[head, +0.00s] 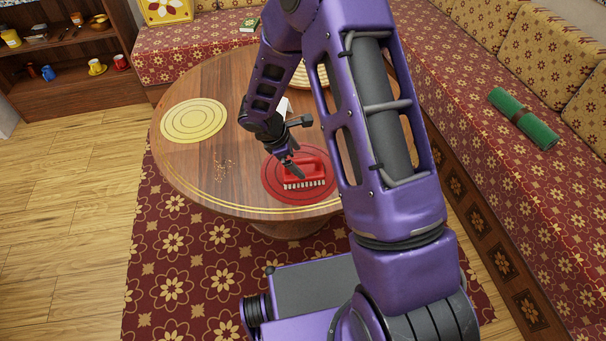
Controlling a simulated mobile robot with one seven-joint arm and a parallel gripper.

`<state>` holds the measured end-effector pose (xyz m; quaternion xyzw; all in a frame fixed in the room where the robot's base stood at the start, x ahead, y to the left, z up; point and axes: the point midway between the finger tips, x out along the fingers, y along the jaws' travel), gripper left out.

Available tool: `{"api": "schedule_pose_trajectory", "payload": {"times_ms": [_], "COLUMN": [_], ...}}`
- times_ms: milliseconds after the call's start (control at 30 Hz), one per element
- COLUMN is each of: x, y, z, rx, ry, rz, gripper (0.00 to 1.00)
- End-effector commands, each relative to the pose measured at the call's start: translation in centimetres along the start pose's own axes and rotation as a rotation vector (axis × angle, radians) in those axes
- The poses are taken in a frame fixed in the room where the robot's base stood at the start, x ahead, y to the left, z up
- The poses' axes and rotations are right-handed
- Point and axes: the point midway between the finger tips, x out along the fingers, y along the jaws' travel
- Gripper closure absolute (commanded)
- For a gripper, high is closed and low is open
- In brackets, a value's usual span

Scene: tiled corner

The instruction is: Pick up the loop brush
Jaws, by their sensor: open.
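The loop brush (306,172) is red with pale bristles along its lower edge. It rests on a round red placemat (272,184) near the front edge of the round wooden table (215,183). My gripper (292,169) points down at the brush's left end and overlaps it in the picture. The jaws are open. I cannot tell whether the fingertips touch the brush or hover just above it. My arm hides the right part of the table.
Another pale mat (312,76) is partly hidden behind my arm. Patterned benches (200,47) line the back and right, with a rolled green mat (524,118) on the right bench.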

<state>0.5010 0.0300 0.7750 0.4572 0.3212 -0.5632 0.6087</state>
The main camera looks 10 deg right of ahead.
Motion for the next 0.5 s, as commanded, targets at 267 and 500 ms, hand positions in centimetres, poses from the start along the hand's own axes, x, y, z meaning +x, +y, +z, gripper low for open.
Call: {"api": "schedule_pose_trajectory", "payload": {"times_ms": [267, 500], "x": [2.8, 6.0], "y": [0.0, 0.1], "z": [0.0, 0.0], "rx": [0.001, 0.001], "ry": [0.001, 0.0], "rz": [0.0, -0.003], "gripper": [0.0, 0.0]}}
